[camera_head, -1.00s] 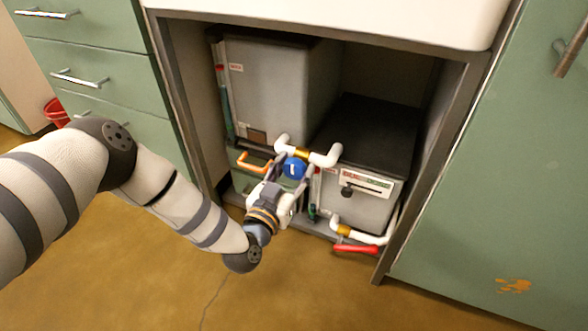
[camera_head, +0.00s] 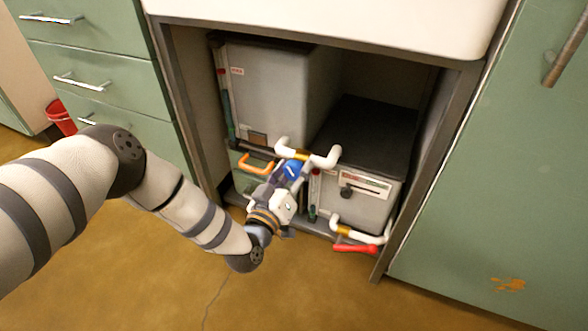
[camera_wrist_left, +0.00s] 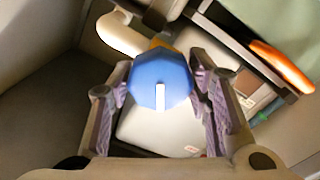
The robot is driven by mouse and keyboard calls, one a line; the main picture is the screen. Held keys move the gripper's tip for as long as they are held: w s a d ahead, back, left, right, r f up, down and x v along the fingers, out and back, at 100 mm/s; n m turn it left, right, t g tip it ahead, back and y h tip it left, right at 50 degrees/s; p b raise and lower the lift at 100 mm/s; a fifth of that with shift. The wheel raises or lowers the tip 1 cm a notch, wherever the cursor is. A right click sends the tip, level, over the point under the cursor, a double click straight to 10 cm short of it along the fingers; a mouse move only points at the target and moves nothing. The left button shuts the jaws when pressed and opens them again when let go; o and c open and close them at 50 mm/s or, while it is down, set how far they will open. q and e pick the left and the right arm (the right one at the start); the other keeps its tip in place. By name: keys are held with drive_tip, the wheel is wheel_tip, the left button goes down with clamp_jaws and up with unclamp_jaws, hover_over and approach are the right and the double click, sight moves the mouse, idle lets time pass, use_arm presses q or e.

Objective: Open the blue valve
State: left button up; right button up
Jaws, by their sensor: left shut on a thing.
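The blue valve (camera_head: 292,169) is a round knob with a white mark, on a white pipe (camera_head: 326,157) with a brass middle inside the cabinet. In the left wrist view the blue valve (camera_wrist_left: 160,80) sits between the two finger pads, its white mark pointing down. My left gripper (camera_head: 285,174) is at the knob, shut on it with a pad on each side. In the head view the fingers partly cover the knob. My right gripper is not in view.
An orange handle (camera_head: 256,164) is left of the valve. A red handle (camera_head: 355,248) on a lower white pipe is at right. Grey boxes (camera_head: 262,95) fill the cabinet behind. The floor (camera_head: 300,290) in front is clear.

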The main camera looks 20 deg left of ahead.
use_arm(q)
drive_tip(key=n, duration=0.5)
drive_tip(key=shift+f+n, duration=0.1)
drive_tip(key=shift+n, duration=0.2)
drive_tip(key=n, duration=0.4)
drive_tip(key=shift+n, duration=0.4)
drive_tip(key=shift+d+n+b, duration=0.1)
drive_tip(key=shift+n+b, duration=0.2)
drive_tip(key=o, duration=1.2)
drive_tip(key=shift+s, duration=0.15)
drive_tip(key=s, duration=1.1)
drive_tip(key=shift+s+a, duration=0.25)
drive_tip(key=shift+s, duration=0.15)
